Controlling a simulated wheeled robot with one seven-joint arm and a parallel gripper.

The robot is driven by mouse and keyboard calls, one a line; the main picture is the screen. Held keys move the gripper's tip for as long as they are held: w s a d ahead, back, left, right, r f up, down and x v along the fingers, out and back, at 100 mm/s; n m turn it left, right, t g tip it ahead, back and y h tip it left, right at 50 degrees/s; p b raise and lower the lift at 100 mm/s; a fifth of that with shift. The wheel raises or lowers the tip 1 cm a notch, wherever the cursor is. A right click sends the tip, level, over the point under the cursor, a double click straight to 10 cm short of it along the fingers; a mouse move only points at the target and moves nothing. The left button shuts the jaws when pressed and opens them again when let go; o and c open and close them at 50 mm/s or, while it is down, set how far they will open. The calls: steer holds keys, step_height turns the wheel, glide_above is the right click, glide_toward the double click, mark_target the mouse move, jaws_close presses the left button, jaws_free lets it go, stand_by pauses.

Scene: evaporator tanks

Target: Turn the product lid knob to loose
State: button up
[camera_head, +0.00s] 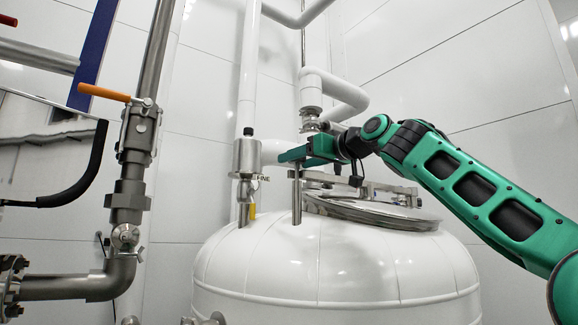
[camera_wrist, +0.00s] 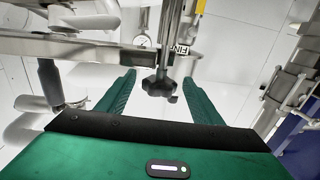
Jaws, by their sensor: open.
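The round metal lid (camera_head: 385,217) lies on top of the white tank (camera_head: 335,270), with a metal bar across it. A black lobed knob (camera_wrist: 158,84) sits at the end of a metal rod in the wrist view. My gripper (camera_wrist: 158,78) is open, its two green fingers on either side of the knob in the picture. The knob's depth relative to the fingertips is hard to tell, and no contact shows. In the head view my gripper (camera_head: 288,158) reaches left above the lid's far-left side, and I cannot clearly make out the knob there.
A steel pipe with an orange-handled valve (camera_head: 141,125) stands at the left. A small metal cylinder fitting (camera_head: 247,157) and a thin upright post (camera_head: 297,200) rise near the gripper. White pipes (camera_head: 340,92) hang behind it.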

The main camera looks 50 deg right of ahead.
steer(key=shift+w+d, duration=0.1)
steer(key=shift+w, duration=0.6)
steer(key=shift+c, duration=0.7)
steer(key=c, duration=0.9)
steer(key=shift+n+y, duration=0.6)
steer(key=shift+y, duration=0.3)
steer(key=n+y, duration=0.3)
steer(key=y, duration=0.1)
steer(key=shift+y, duration=0.4)
steer(key=shift+n+g+y, duration=1)
steer(key=shift+n+y, duration=0.6)
steer(key=shift+y, duration=0.7)
steer(key=shift+n+y, duration=0.3)
steer(key=shift+y, duration=0.1)
